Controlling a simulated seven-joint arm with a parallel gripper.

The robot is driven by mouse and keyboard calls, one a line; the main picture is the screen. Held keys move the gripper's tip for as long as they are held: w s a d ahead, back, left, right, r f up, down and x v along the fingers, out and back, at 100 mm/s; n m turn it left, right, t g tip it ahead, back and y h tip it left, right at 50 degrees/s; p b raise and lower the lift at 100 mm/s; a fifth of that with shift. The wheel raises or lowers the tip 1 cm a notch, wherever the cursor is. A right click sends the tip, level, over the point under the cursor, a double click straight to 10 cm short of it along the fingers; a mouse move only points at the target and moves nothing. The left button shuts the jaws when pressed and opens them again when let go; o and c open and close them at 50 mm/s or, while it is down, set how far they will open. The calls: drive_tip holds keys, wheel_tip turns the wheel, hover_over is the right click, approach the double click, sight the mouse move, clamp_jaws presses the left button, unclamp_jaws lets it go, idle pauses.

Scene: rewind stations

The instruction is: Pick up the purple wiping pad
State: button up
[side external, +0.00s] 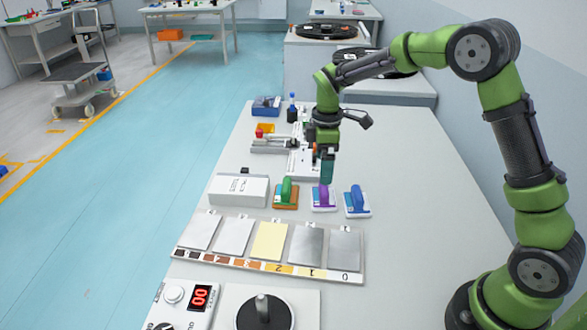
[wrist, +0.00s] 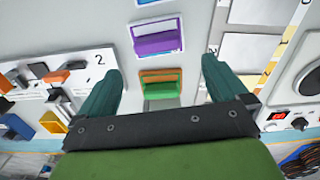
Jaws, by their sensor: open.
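The purple wiping pad (side external: 323,197) stands on the table between an orange-based pad with a green handle (side external: 286,192) and a blue pad (side external: 356,201). My gripper (side external: 327,165) is above and behind the purple pad, pointing down, apart from it. In the wrist view my gripper (wrist: 162,80) is open and empty. The purple pad (wrist: 155,37) shows there beyond the fingertips, and the green-handled pad (wrist: 160,87) shows between the fingers. The blue pad (wrist: 148,2) is cut off at the top edge.
A white box (side external: 238,190) stands left of the pads. In front lies a board with several sample plates (side external: 270,240). Bottles and small fixtures stand behind.

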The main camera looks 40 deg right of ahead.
sight(324, 187)
drive_tip(key=f, duration=0.8)
drive_tip(key=shift+d+f, duration=0.3)
drive_tip(key=c, duration=0.9)
drive_tip(key=shift+r, duration=5.05)
drive_tip(key=shift+c, duration=0.2)
